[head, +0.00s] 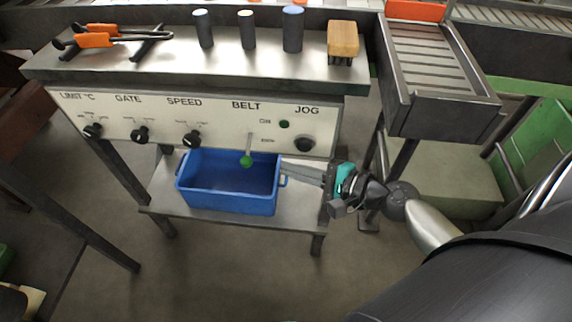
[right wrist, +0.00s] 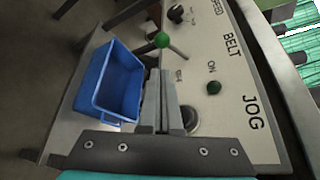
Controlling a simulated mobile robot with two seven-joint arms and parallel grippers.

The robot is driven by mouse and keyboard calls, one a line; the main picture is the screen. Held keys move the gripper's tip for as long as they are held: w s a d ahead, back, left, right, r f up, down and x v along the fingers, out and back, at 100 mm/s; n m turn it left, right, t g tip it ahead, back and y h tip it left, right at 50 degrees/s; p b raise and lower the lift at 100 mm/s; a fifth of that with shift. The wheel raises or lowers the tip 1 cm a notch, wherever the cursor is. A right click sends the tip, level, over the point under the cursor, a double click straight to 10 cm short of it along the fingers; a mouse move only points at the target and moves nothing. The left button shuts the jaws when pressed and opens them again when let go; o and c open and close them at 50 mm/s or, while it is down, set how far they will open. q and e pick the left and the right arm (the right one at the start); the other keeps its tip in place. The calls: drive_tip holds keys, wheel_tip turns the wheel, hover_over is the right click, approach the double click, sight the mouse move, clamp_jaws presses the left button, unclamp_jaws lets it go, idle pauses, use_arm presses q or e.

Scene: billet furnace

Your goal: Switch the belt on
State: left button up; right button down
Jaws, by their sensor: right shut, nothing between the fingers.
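The belt lever (head: 249,145) is a thin metal stem with a green ball (head: 246,161) at its end, under the word BELT on the pale control panel (head: 220,129). In the head view it points down. The green ball also shows in the right wrist view (right wrist: 162,40), just beyond my fingertips. The green ON lamp (head: 284,124) looks dark. My right gripper (head: 284,168) is shut and empty, right of the ball and apart from it; in the right wrist view its fingers (right wrist: 160,76) lie together. My left gripper is not in view.
A blue bin (head: 228,207) stands on the lower shelf under the lever. The JOG button (head: 305,144) is right of the lever; black knobs (head: 192,139) are left. Tongs (head: 110,38), cylinders (head: 247,30) and a brush (head: 342,40) lie or stand on the bench top.

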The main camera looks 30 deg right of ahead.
sight(248, 150)
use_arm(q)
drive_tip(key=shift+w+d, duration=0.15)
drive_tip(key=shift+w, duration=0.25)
use_arm(e)
drive_tip(key=x, duration=0.8)
drive_tip(key=shift+w, duration=0.3)
drive_tip(key=shift+a, duration=0.1)
